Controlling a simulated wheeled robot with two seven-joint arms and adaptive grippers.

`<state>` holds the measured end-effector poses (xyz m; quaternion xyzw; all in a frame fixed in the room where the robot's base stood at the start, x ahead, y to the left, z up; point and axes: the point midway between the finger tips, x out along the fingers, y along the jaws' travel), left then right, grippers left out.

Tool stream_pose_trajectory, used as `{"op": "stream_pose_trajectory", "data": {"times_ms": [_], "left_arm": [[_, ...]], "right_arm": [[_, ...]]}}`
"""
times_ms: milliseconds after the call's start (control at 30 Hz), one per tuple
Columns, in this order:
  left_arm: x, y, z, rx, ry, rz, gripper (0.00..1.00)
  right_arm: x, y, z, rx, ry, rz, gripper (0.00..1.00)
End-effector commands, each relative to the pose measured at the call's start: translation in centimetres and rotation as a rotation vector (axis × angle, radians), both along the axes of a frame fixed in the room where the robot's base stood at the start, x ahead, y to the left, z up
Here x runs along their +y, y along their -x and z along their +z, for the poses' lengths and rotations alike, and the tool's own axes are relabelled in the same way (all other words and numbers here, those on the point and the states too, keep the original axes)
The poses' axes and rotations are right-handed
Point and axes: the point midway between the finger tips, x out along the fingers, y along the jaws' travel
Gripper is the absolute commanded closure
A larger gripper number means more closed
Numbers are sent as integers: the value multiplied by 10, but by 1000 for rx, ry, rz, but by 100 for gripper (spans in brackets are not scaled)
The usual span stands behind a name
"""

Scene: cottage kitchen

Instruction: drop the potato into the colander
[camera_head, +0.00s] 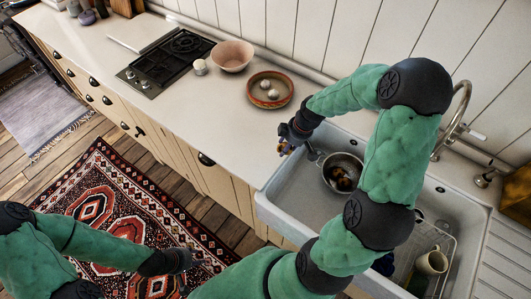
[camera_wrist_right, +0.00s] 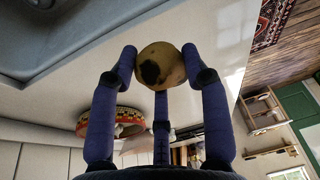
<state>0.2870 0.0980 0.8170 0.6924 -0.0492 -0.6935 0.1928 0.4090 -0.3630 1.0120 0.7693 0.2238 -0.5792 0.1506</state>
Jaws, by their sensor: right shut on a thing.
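A yellowish-brown potato (camera_wrist_right: 161,66) with a dark patch is held between the fingertips of my right gripper (camera_wrist_right: 160,62). In the head view, my right gripper (camera_head: 286,147) is over the counter's front edge by the sink's left end, and the potato is mostly hidden. The metal colander (camera_head: 348,157) stands in the sink, to the right of and apart from that gripper. Brown round things (camera_head: 341,181) lie in it, partly shadowed. My left gripper (camera_head: 188,268) is low above the rug, its fingers apart and empty.
The white sink (camera_head: 283,200) also holds a wire rack (camera_head: 437,244) with a cream mug (camera_head: 430,262). A patterned bowl (camera_head: 252,98) with pale round things and a pink bowl (camera_head: 232,54) stand on the counter. A tap (camera_head: 463,98) rises behind the sink.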

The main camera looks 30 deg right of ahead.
Motion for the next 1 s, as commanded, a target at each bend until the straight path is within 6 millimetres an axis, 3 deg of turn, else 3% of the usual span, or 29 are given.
{"op": "stream_pose_trajectory", "data": {"times_ms": [33,200,400,600,800,1000], "left_arm": [[0,0,-18,0,0,0,60],[0,0,-50,0,0,0,60],[0,0,-86,0,0,0,60],[0,0,-118,0,0,0,60],[0,0,-134,0,0,0,60],[0,0,-138,0,0,0,60]], "right_arm": [[-21,6,-19,3,0,-47,85],[-81,27,-49,8,-3,-174,85],[-149,63,-81,4,1,-317,85],[-204,104,-105,-6,10,-441,85],[-235,132,-115,-15,19,-511,85],[-244,140,-118,-19,23,-529,85]]}}
